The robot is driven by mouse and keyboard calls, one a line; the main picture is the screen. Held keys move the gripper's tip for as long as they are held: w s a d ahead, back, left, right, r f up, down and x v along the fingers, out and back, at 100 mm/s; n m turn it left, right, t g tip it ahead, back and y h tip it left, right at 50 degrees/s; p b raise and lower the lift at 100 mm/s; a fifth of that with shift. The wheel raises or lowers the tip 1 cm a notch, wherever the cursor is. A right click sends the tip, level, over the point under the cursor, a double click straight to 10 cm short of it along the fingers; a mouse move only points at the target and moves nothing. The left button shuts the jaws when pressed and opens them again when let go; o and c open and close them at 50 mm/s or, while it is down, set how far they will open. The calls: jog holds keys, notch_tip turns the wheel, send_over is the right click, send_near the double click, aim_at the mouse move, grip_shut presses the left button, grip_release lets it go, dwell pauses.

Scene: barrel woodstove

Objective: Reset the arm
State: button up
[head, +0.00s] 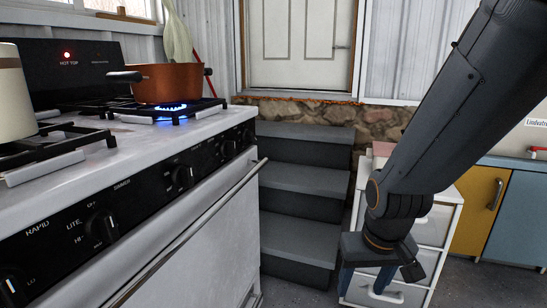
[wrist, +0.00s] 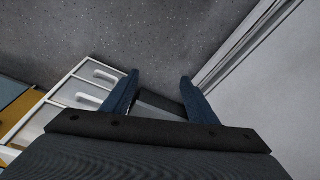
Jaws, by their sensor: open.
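My arm (head: 435,110) comes down from the upper right of the head view. My gripper (wrist: 158,90) points down toward the floor. In the wrist view its two blue fingers stand apart with nothing between them except the view of the floor and a grey step edge. In the head view, the gripper's blue fingers (head: 367,280) show in front of the white drawer unit, partly cut off by the wrist.
A white stove (head: 200,200) fills the left, with an orange pot (head: 170,83) over a lit blue flame. Grey steps (head: 300,185) lead to a white door (head: 300,45). A white drawer unit (head: 410,293) and yellow cabinet (head: 480,210) stand right. Grey floor shows below.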

jog(key=s+a+n+g, duration=0.1)
jog(key=s+a+n, duration=0.2)
jog(key=s+a, duration=0.5)
jog(key=s+a+n+g, duration=0.1)
jog(key=s+a+n, duration=0.35)
jog(key=a, duration=0.75)
jog(key=d+r+m+p, duration=0.4)
jog(key=d+r+p, duration=0.6)
jog(key=r+p, duration=0.3)
jog(key=d+r+m+p, duration=0.3)
jog(key=d+r+p, duration=0.7)
jog(key=r+p, duration=0.3)
jog(key=shift+s+d+r+m+p, duration=0.2)
jog(key=shift+d+r+m+p, duration=0.2)
jog(key=shift+p, duration=0.3)
jog(key=shift+c, duration=0.4)
dwell(0.4)
